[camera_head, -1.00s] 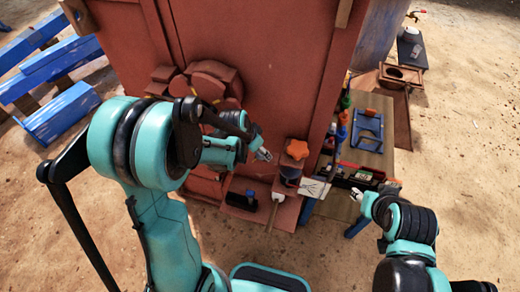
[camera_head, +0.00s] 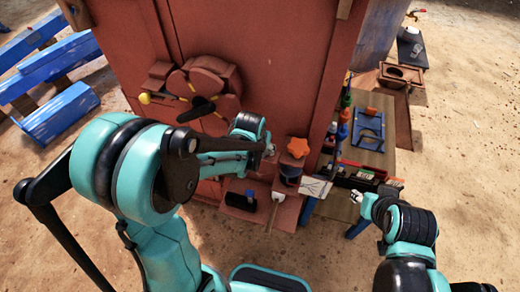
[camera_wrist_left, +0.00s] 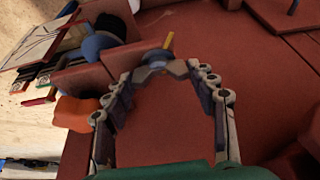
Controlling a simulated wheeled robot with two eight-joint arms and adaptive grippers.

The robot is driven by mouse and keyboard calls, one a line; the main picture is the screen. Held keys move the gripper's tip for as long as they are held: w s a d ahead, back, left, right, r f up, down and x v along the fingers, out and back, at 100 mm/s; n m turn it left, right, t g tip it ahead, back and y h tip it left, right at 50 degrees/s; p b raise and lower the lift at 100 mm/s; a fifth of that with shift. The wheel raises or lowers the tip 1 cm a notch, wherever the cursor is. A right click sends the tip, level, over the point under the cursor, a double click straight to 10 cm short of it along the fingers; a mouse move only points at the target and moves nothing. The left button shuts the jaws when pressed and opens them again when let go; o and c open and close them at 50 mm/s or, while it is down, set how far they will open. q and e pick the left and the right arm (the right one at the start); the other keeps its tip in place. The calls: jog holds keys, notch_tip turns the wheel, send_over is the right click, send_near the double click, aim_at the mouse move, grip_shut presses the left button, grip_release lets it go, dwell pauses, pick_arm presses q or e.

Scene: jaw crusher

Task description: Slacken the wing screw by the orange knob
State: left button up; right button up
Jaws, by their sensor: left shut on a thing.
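The orange knob (camera_head: 298,147) is a star shape on a red-brown block by the machine's front wall. It also shows at the left of the left wrist view (camera_wrist_left: 76,113), beside my fingers and apart from them. My left gripper (camera_head: 268,151) is just left of the knob. In the left wrist view its fingertips (camera_wrist_left: 155,65) close around a small grey-blue part, which I take for the wing screw (camera_wrist_left: 156,56); a yellow bar sticks up by it. The fingers hide much of it. My right gripper (camera_head: 357,197) is at the right, away from the screw; its jaw opening is unclear.
The tall red-brown wall (camera_head: 260,60) stands close behind my left gripper. A round flywheel-like part (camera_head: 215,85) is at its left. A red ledge below holds a black item. The bench (camera_head: 382,155) at right carries a blue tray, bottles and a toolbox.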

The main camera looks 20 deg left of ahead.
pick_arm(q)
jog(key=n+y, duration=0.1)
jog(key=n, duration=0.1)
jog(key=n+b, duration=0.1)
jog(key=n, duration=0.1)
jog(key=shift+d+n+y, duration=0.2)
jog(key=shift+n+y, duration=0.1)
jog(key=shift+y, duration=0.1)
jog(key=n+b, duration=0.1)
jog(key=n, duration=0.1)
jog(key=n+g+y, duration=0.1)
jog(key=n, duration=0.2)
jog(key=shift+w+g+y+b, duration=0.15)
jog(key=shift+g+y+b, duration=0.15)
jog(key=shift+b, duration=0.05)
jog(key=shift+n, duration=0.3)
jog(key=o, duration=1.2)
jog(key=shift+c, duration=0.2)
jog(key=v, duration=1.2)
